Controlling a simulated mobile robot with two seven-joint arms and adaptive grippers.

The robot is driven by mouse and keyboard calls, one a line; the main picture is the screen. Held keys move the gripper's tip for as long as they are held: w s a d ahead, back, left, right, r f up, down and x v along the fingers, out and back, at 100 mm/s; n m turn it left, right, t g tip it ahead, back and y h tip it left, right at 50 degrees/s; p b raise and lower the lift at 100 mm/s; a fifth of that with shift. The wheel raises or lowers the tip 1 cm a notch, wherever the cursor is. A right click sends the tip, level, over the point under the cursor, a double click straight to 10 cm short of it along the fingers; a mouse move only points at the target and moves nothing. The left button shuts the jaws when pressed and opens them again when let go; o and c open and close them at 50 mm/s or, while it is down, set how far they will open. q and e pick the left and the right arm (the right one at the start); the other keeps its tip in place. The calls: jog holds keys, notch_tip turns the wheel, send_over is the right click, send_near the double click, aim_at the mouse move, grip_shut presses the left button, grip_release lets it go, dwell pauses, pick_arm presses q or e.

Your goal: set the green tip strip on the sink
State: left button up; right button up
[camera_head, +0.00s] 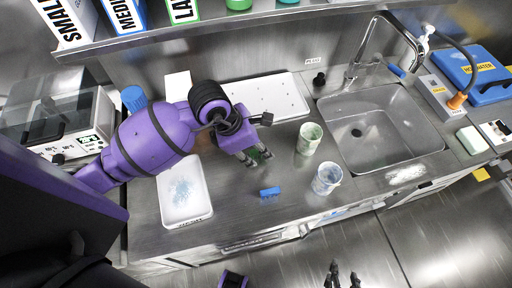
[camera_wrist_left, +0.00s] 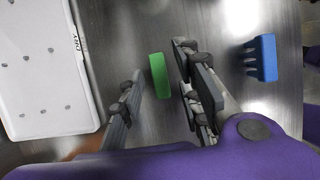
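The green tip strip (camera_wrist_left: 159,75) lies on the steel worktop. In the left wrist view it shows between the two fingers of my left gripper (camera_wrist_left: 157,62), with a gap on each side. In the head view the strip (camera_head: 264,153) is partly hidden by my left gripper (camera_head: 251,158), which is open and points down at the counter. The sink (camera_head: 375,130) is an empty steel basin to the right, with a tap behind it. My right gripper (camera_head: 343,274) shows at the bottom edge over the floor, its dark fingers apart and empty.
A blue strip (camera_head: 270,192) lies in front of the left gripper. Two cups, one greenish (camera_head: 309,138) and one whitish (camera_head: 327,178), stand between gripper and sink. A white tray (camera_head: 185,211) is at left, and a white drying board (camera_head: 268,97) lies behind.

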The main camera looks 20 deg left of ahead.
pick_arm(q)
jog(key=shift+r, duration=0.25)
jog(key=v, duration=1.2)
jog(key=shift+p, duration=0.3)
jog(key=shift+w+d, duration=0.1)
dwell(0.3)
